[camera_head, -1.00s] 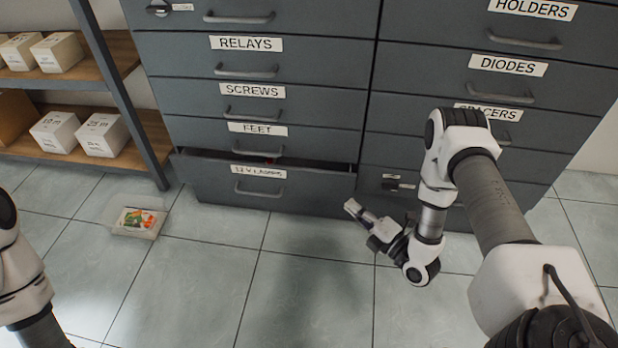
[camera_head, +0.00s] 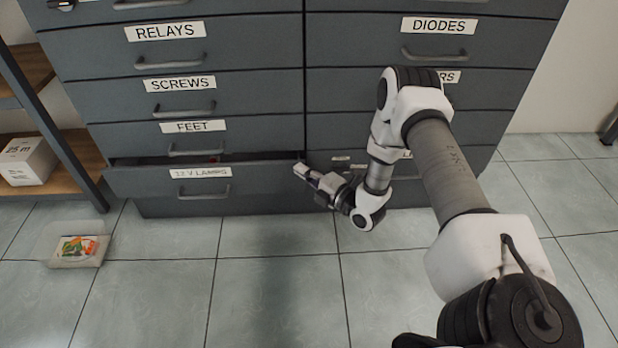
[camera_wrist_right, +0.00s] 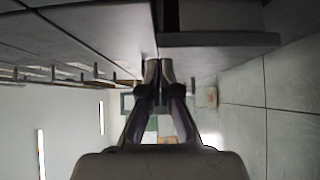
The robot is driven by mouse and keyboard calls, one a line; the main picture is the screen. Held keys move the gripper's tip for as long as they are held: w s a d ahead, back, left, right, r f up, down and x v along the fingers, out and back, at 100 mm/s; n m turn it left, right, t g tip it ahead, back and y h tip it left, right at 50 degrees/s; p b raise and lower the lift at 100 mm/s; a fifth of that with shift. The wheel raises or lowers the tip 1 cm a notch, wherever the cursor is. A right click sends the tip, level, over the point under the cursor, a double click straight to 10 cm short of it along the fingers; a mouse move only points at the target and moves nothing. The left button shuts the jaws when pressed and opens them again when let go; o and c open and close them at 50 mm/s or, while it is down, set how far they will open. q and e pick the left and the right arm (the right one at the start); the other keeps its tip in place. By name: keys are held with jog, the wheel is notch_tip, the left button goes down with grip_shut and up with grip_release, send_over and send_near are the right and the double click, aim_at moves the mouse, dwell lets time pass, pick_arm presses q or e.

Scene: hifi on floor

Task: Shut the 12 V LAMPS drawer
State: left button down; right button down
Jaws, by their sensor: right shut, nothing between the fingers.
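The 12 V LAMPS drawer (camera_head: 245,186) is the lowest one in the left column of the grey cabinet. It stands partly open, with a dark gap above its front, and a small red thing shows in the gap. Its handle (camera_head: 203,193) is left of my right gripper (camera_head: 301,170). My right gripper is shut and empty, with its tips close to the right end of the drawer front; I cannot tell whether they touch. In the right wrist view the shut fingers (camera_wrist_right: 159,70) point along the cabinet, and the open drawer (camera_wrist_right: 215,40) shows at upper right. My left gripper is out of view.
The FEET drawer (camera_head: 235,137) above is shut. A clear tray (camera_head: 52,250) with a colourful packet stands on the floor at left. The tiled floor (camera_head: 275,290) in front is clear.

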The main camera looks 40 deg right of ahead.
jog(key=shift+w+d, duration=0.1)
jog(key=shift+w, duration=0.05)
jog(key=shift+w+d+r, duration=0.1)
jog(key=shift+w, duration=0.05)
jog(key=shift+w+d+p, duration=0.5)
jog(key=shift+w+d, duration=0.15)
jog(key=shift+w, duration=0.35)
